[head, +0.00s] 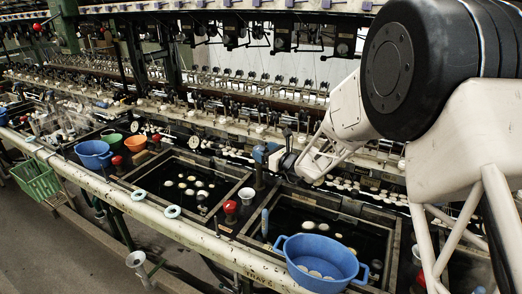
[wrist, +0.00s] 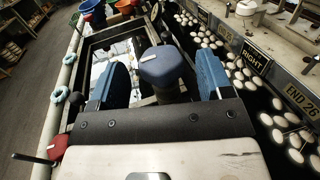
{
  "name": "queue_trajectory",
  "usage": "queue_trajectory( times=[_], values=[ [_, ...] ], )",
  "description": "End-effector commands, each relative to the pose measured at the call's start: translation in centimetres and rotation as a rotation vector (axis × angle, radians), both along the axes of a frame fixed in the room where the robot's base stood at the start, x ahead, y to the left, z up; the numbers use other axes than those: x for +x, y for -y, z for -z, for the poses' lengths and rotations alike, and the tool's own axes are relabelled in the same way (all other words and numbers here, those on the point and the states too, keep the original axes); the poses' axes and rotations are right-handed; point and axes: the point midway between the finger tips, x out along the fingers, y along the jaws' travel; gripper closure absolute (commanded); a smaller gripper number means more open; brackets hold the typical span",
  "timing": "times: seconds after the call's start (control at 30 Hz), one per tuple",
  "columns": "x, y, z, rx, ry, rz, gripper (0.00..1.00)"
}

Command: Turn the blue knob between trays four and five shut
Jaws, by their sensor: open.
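The blue knob (wrist: 165,66) stands upright on a dark post in the wrist view, with a small white mark on its top. My gripper (wrist: 162,76) is open, with one blue finger pad on each side of the knob. A gap shows on both sides, wider on the right. In the head view my gripper (head: 270,155) is at the post between two dark trays, and its fingers largely hide the knob. One tray (head: 143,176) lies left of the post and the other (head: 347,210) right of it; both hold dark water and pale cocoons.
A red knob (head: 230,208) stands on the front rail side, near a blue-handled tool (head: 265,223). A blue basin (head: 321,262) sits at the front of the right tray. Another blue basin (head: 94,154) and an orange bowl (head: 136,143) stand farther left. Machinery lines the back.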

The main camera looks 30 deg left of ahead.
Motion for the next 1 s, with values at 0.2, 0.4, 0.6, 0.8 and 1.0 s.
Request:
queue_trajectory(
  times=[0.2, 0.4, 0.6, 0.8, 1.0],
  values=[
    [-0.7, 2.8, -0.1, 0.001, 0.0, 0.001, 0.27],
    [-1.3, 4.5, 0.0, 0.0, 0.0, 0.0, 0.27],
    [-1.4, 4.9, 0.0, 0.001, 0.0, 0.0, 0.27],
    [-1.4, 4.9, 0.0, 0.001, 0.0, 0.0, 0.27],
    [-1.4, 4.9, -0.1, 0.001, 0.0, 0.0, 0.27]
  ],
)
